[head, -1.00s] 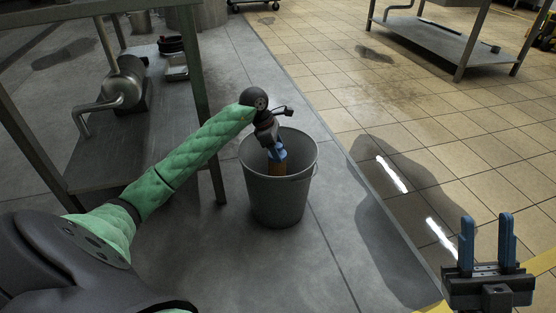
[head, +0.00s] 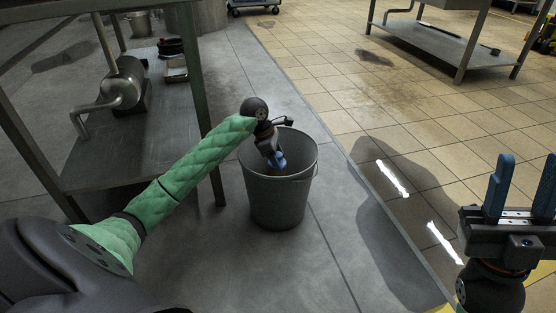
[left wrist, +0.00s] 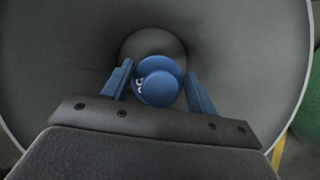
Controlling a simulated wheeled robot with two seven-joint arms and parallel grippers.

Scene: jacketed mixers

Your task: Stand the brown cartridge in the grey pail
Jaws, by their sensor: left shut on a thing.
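The grey pail (head: 277,205) stands upright on the grey floor in the middle of the head view. My left gripper (head: 277,160) reaches down inside its rim and is shut on the brown cartridge. Only a sliver of brown shows below the fingers in the head view; the rest is hidden by the pail wall. In the left wrist view the blue round top of the cartridge (left wrist: 159,88) sits between the fingers, with the pail's wall all around. I cannot tell whether its foot touches the pail bottom. My right gripper (head: 518,188) is open and empty at the right.
A steel table (head: 130,150) with a lower shelf stands left of the pail; a metal mixer part (head: 123,85) lies on that shelf. Another steel table (head: 440,42) is at the back right. Tiled floor with wet patches lies right of the pail, clear.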

